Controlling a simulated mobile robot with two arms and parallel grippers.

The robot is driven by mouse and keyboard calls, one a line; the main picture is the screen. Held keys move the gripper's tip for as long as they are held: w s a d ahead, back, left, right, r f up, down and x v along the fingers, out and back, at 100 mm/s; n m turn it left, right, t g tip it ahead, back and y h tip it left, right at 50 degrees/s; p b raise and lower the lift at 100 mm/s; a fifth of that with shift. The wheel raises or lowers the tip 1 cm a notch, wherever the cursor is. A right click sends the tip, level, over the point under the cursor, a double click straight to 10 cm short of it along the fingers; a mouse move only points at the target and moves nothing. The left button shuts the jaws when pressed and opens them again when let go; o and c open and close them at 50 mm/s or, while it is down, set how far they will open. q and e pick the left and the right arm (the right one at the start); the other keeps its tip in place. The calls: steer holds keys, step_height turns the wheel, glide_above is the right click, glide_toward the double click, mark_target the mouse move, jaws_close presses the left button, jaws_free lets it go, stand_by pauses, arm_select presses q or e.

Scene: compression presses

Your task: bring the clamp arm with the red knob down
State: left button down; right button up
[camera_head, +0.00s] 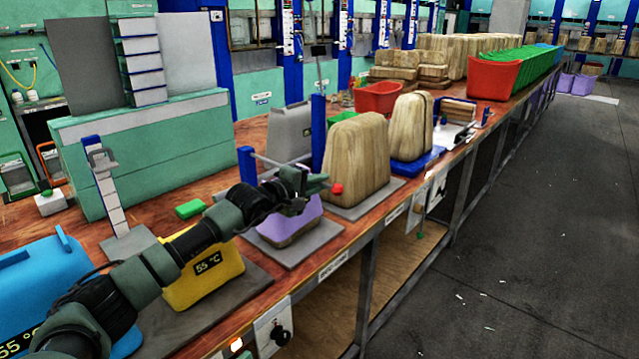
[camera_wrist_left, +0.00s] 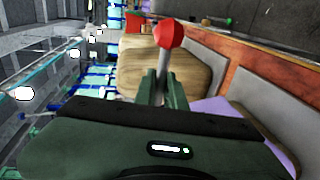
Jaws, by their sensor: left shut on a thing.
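The red knob (camera_head: 337,188) sits at the end of a thin grey clamp arm (camera_head: 272,163), which runs from a blue post (camera_head: 246,164) above a purple form (camera_head: 288,226). My left gripper (camera_head: 318,184) is shut on the rod just behind the knob. In the left wrist view the red knob (camera_wrist_left: 170,33) stands out past the fingers (camera_wrist_left: 162,88), with the grey rod between them. The arm looks roughly level in the head view, and my gripper hides part of it. My right gripper is not in view.
Wooden-looking blocks (camera_head: 357,160) stand just beyond the gripper. A yellow form (camera_head: 204,277) marked 55 °C and a blue one (camera_head: 50,290) stand nearer on the bench. A red bin (camera_head: 378,98) is farther back.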

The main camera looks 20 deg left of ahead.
arm_select(q)
steer(key=c, duration=1.5)
jaws_free()
steer(key=shift+f, duration=0.35)
steer(key=shift+a, duration=0.1)
step_height(320, 180, up, 20)
steer(key=p, duration=0.9)
steer(key=shift+r, duration=0.15)
steer(key=b+v, duration=0.1)
steer(key=v, duration=0.2)
steer(key=b+v, duration=0.1)
steer(key=v, duration=0.2)
steer(key=a+b+v, duration=0.1)
steer(key=b+v, duration=0.1)
steer(key=v, duration=0.1)
steer(key=shift+w, duration=0.15)
